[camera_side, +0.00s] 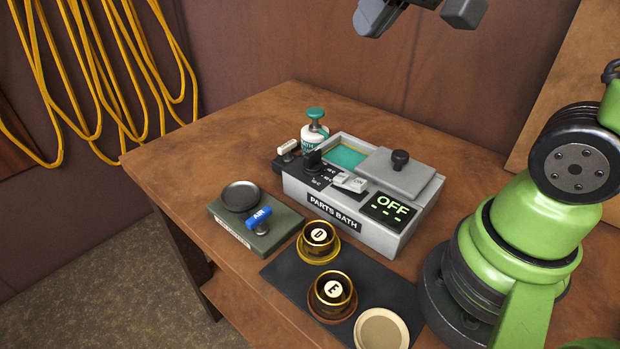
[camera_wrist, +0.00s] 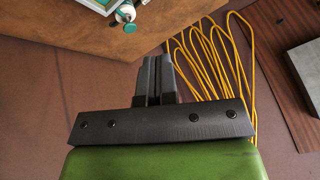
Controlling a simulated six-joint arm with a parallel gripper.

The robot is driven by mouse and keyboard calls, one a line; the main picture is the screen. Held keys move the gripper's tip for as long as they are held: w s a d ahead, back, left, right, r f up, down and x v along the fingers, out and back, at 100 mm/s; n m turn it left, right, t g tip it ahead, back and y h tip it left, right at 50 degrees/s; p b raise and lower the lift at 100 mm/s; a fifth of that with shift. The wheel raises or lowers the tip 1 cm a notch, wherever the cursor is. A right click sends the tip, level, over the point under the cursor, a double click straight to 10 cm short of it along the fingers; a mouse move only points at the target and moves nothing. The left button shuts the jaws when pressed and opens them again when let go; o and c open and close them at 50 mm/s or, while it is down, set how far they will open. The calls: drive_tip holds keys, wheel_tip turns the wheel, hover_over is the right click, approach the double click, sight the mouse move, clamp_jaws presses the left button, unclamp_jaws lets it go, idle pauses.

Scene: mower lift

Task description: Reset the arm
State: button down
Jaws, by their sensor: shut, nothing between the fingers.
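My gripper (camera_wrist: 155,62) is in the middle of the wrist view, with its two dark fingers shut together and nothing between them. In the side view, part of my gripper (camera_side: 376,18) shows at the top edge, high above the table and clear of everything on it. The rest of it is cut off by the frame. My green arm stands at the right of the side view.
The wooden table (camera_side: 210,150) holds a parts bath (camera_side: 340,215) reading OFF, its lid (camera_side: 400,175) partly aside. Yellow cords (camera_side: 110,80) hang on the wall.

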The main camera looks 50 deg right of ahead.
drive_tip(key=s+a+f+n+y, duration=0.1)
drive_tip(key=s+a, duration=0.2)
drive_tip(key=s, duration=0.6)
drive_tip(key=shift+s+a+t+y, duration=0.25)
drive_tip(key=shift+s+t+y, duration=0.05)
drive_tip(key=shift+s+t, duration=0.1)
drive_tip(key=shift+w, duration=0.15)
drive_tip(key=w+d+m+g+h, duration=0.1)
drive_tip(key=w+d, duration=0.2)
drive_tip(key=w, duration=0.5)
drive_tip(key=w+d+g+h, duration=0.1)
drive_tip(key=w+d, duration=0.3)
drive_tip(key=w, duration=0.4)
drive_tip(key=shift+w+d+f+m+g+h, duration=0.2)
drive_tip(key=shift+w+d+f+h, duration=0.15)
drive_tip(key=shift+w+d+f, duration=2.05)
drive_tip(key=shift+w+d+f+m+g+h, duration=0.2)
drive_tip(key=shift+w+d+f+h, duration=0.35)
drive_tip(key=shift+w+f, duration=2.1)
drive_tip(key=shift+w+d+f+m+g+h, duration=0.15)
drive_tip(key=shift+w+d+f, duration=1.15)
drive_tip(key=shift+f, duration=2.7)
